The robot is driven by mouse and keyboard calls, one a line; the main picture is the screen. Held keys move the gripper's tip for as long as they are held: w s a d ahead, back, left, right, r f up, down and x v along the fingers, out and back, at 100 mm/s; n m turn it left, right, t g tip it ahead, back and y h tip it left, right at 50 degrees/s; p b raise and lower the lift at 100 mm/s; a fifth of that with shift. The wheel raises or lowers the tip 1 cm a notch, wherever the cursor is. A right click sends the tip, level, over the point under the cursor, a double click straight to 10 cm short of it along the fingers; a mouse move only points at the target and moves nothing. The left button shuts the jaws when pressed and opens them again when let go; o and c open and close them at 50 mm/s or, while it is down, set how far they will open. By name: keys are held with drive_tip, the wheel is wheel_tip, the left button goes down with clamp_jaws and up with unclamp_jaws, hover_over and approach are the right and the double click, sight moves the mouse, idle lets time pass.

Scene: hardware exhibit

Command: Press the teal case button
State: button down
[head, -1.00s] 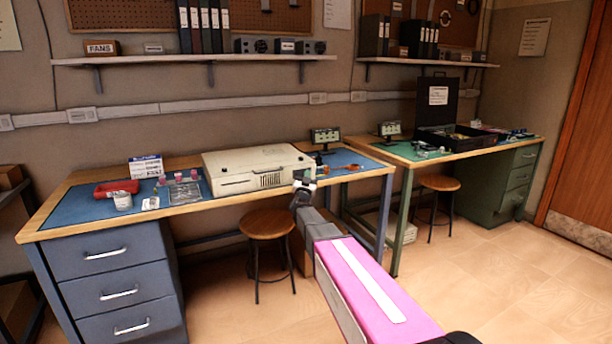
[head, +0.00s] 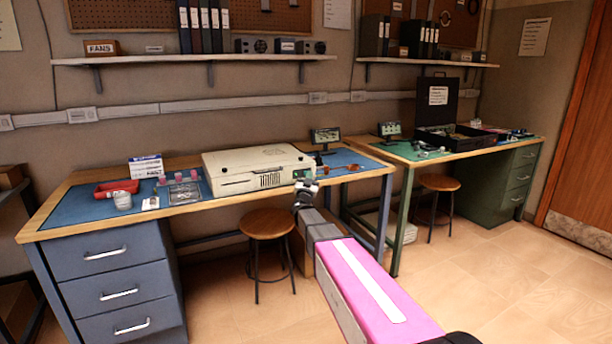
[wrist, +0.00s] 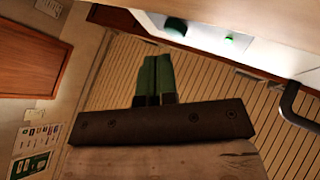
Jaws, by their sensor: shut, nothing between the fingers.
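The cream computer case (head: 235,186) lies flat on the near bench. A small green spot (head: 297,174) shows at the right end of its front, just above my gripper (head: 306,186). In the wrist view, a dark teal round button (wrist: 175,26) sits on the pale case front (wrist: 262,50), with a small bright green light (wrist: 229,40) to its right. My gripper's green fingers (wrist: 158,57) are shut together and empty. Their tips appear just below the button in the picture, with a visible gap; I cannot judge the depth between them.
The near bench's blue mat (head: 92,208) holds a red tray (head: 117,187), a white cup (head: 122,200) and small parts left of the case. A small monitor (head: 325,136) stands behind its right end. A stool (head: 267,224) stands below. A green bench (head: 405,150) is at right.

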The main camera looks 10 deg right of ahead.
drive_tip(key=shift+s, duration=0.1)
drive_tip(key=s, duration=0.1)
drive_tip(key=s+d, duration=0.1)
drive_tip(key=s, duration=0.2)
drive_tip(key=shift+s+d, duration=0.3)
idle(0.8)
drive_tip(key=s+a+f+n+g+y, duration=0.25)
drive_tip(key=s+f+g+y, duration=0.25)
drive_tip(key=f, duration=0.4)
drive_tip(key=s+a+f+n+g+y, duration=0.1)
drive_tip(key=s+f+n+g+y, duration=0.35)
drive_tip(key=f, duration=0.45)
drive_tip(key=s+d+f+g, duration=0.1)
drive_tip(key=s+f+g, duration=0.2)
drive_tip(key=s, duration=0.5)
drive_tip(key=s+d+f+g+h, duration=0.1)
drive_tip(key=s+f+g, duration=0.2)
drive_tip(key=s, duration=0.6)
drive_tip(key=s+d+f+g, duration=0.1)
drive_tip(key=s+f+g, duration=0.2)
drive_tip(key=s+g, duration=0.3)
drive_tip(key=shift+s+d+f+g, duration=0.2)
drive_tip(key=shift+s+g, duration=0.15)
drive_tip(key=shift+s, duration=0.9)
drive_tip(key=shift+h, duration=0.25)
